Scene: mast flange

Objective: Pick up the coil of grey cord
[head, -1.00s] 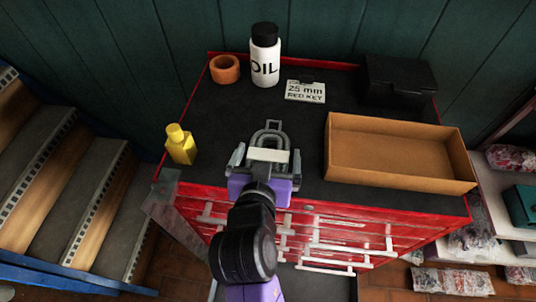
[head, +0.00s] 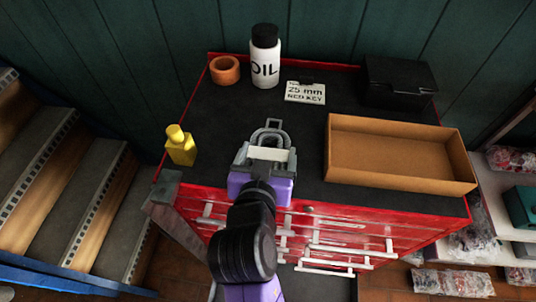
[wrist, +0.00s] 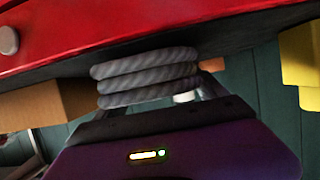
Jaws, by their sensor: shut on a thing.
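The coil of grey cord (head: 268,134) is at the front middle of the black cabinet top. It also shows in the wrist view as stacked, twisted grey loops (wrist: 147,78). My gripper (head: 266,152) is shut on the coil, with a finger at its left and right sides. The near part of the coil is hidden by the gripper in the head view. I cannot tell whether the coil still touches the cabinet top.
The red cabinet (head: 330,205) holds a yellow bottle (head: 181,147) at left, an orange ring (head: 225,70), an oil bottle (head: 265,62) and a label card (head: 305,92) behind, a black box (head: 398,80) and an open cardboard tray (head: 398,183) at right.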

